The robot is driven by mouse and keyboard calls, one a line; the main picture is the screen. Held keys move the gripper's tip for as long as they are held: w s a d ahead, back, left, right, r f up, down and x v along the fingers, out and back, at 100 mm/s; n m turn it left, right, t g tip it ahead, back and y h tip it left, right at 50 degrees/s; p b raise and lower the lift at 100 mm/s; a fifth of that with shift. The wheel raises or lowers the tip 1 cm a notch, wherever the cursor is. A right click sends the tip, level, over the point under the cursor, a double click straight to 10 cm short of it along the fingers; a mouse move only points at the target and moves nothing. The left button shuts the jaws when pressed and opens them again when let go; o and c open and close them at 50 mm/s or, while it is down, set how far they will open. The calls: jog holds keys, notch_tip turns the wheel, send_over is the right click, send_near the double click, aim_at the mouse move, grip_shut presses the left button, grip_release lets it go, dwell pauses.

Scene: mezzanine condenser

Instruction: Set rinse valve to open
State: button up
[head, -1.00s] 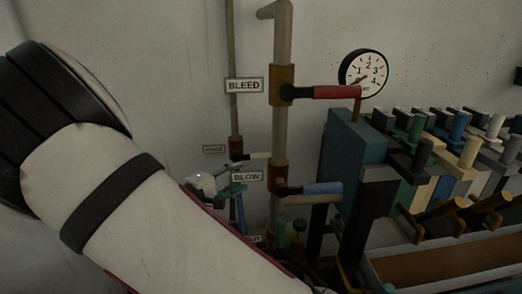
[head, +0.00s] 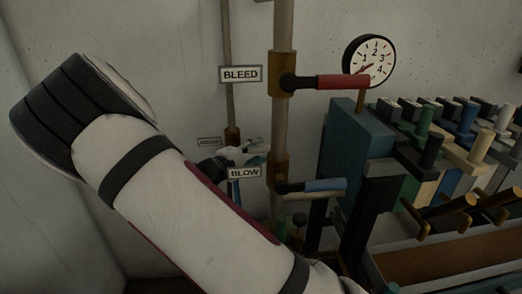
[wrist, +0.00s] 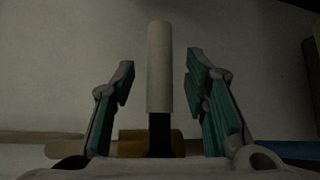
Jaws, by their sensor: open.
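The rinse valve has a brass body (head: 232,135) on the thin vertical pipe at the back wall, beside a small blurred sign (head: 208,141). In the wrist view its white lever (wrist: 159,68) with a black stem stands out from the brass body (wrist: 132,145), crosswise to the pipe (wrist: 40,137). My gripper (wrist: 160,60) is open, with one teal-padded finger on each side of the white lever and a visible gap on both sides.
A gauge (head: 369,61) and a teal block (head: 352,140) with several coloured levers stand right.

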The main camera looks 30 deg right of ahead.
jog(key=shift+x, duration=1.3)
jog(key=shift+c, duration=0.5)
grip_shut()
